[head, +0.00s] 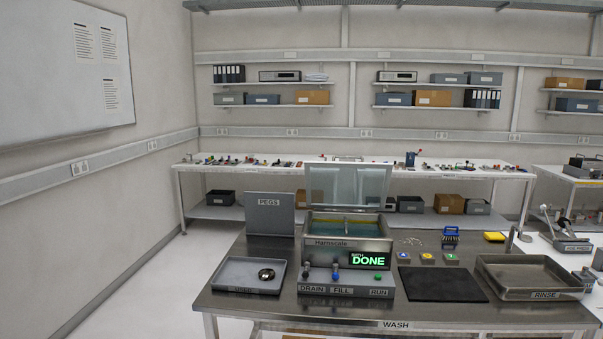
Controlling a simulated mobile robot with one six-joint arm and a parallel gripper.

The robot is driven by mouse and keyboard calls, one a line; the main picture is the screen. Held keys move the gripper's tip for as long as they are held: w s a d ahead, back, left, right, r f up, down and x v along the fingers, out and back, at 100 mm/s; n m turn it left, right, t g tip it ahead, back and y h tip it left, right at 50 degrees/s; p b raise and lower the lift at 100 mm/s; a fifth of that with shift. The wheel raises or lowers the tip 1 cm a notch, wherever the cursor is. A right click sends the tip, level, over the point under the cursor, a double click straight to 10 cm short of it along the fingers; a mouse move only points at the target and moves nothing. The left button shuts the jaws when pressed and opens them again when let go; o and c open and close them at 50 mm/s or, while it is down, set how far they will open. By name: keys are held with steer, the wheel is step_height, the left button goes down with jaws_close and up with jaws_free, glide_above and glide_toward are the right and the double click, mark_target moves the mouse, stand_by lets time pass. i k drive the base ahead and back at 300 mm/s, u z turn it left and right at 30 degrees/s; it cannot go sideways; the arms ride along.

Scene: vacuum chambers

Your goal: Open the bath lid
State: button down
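The bath (322,243) is a steel box marked "Halmscale" on the wash bench. Teal liquid shows inside it. Its clear lid (347,186) stands raised at the back, tilted up from the rear edge, so the bath's top is uncovered. A display (368,259) at the bath's front right reads "BATH DONE" in green. In front is a control panel (345,284) labelled DRAIN, FILL and RUN, with two levers and a green button. My gripper is not in view.
A grey tray (230,275) with a round dark part stands left of the panel; a PEGS board (268,214) stands behind it. To the right are a black mat (442,284), small coloured blocks, a blue basket (450,235) and a RINSE tray (572,293).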

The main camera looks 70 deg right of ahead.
mark_target(388, 167)
steer(key=u, duration=0.4)
steer(key=k, duration=2)
steer(key=z, duration=0.8)
steer(key=i, duration=0.8)
steer(key=u, duration=0.15)
